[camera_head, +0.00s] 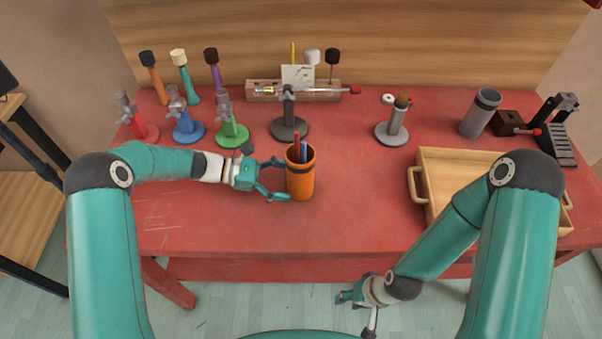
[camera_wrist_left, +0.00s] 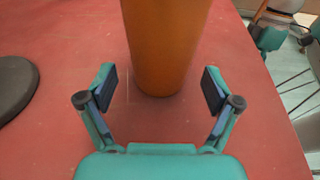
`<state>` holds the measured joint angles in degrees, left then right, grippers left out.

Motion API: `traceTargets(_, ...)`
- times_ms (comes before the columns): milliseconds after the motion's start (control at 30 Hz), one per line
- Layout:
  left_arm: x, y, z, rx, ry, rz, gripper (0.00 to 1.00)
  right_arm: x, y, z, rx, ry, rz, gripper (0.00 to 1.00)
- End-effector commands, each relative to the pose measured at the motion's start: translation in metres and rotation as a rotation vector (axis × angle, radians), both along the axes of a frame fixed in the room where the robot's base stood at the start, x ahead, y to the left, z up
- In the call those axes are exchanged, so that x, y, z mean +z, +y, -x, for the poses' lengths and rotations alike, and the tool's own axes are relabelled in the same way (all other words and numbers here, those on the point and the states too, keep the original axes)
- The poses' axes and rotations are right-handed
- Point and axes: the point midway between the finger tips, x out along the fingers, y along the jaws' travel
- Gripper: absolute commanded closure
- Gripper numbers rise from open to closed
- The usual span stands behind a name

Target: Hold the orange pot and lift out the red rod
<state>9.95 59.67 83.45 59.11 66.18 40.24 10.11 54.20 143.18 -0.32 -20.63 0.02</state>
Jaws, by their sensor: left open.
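The orange pot (camera_head: 300,181) stands upright near the front middle of the red table, with a dark band near its rim. In the left wrist view the pot (camera_wrist_left: 165,45) stands ahead, centred between the spread fingertips (camera_wrist_left: 159,88), with gaps on both sides. My right gripper (camera_head: 345,297) hangs low in front of the table; its jaws are too small to read.
Red, blue and green stands (camera_head: 232,130) are at the left, a dark stand (camera_head: 289,126) behind the pot. A grey stand (camera_head: 396,129) and a wooden tray (camera_head: 418,197) with handles lie to the right. The table front around the pot is clear.

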Motion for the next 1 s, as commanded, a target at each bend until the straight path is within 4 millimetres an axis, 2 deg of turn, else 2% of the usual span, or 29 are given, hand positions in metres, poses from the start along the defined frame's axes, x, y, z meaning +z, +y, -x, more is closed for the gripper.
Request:
traceTargets(100,-0.007,-0.014,0.001,-0.003,0.0,0.0,0.1,-0.009,0.0,0.0,0.0,0.001,0.0,0.6)
traceTargets(267,-0.01,-0.025,0.0,-0.002,0.0,0.0,0.1,-0.013,0.0,0.0,0.0,0.001,0.0,0.6)
traceTargets(667,-0.01,-0.028,0.0,0.001,0.0,0.0,0.1,-0.013,0.0,0.0,0.0,0.001,0.0,0.6)
traceTargets(900,-0.01,-0.028,0.0,0.002,-0.001,0.0,0.48,-0.013,0.0,0.0,0.0,0.0,0.0,0.6)
traceTargets(933,-0.01,-0.028,0.0,0.001,0.0,0.0,0.52,-0.013,0.0,0.0,0.0,0.0,0.0,0.6)
traceTargets(1000,-0.01,-0.028,0.0,0.002,-0.001,0.0,0.52,-0.013,0.0,0.0,0.0,0.0,0.0,0.6)
